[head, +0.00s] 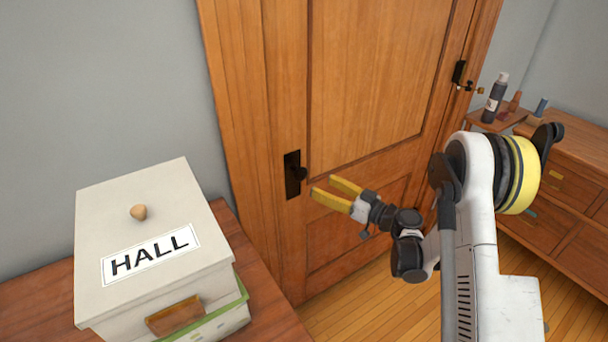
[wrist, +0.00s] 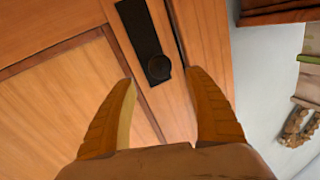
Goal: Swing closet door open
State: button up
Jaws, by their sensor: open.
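The wooden closet door (head: 375,75) stands in its frame and looks closed in the head view. Its dark knob (head: 299,174) sits on a black plate at the door's left edge. In the wrist view the knob (wrist: 158,68) lies ahead of my fingertips, roughly between them. My gripper (head: 322,188) has yellow fingers, open and empty, just right of the knob in the head view. In the wrist view my gripper (wrist: 160,82) also shows its fingers spread apart. I see no clear contact with the knob.
A white box labelled HALL (head: 150,235) sits on a wooden surface (head: 265,300) at the left, near the door's knob side. Bare wooden floor (head: 370,300) lies below the door.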

aim_at(306, 177)
jog(key=b+x, duration=0.1)
jog(key=x, duration=0.8)
jog(key=shift+b, duration=0.4)
grip_shut()
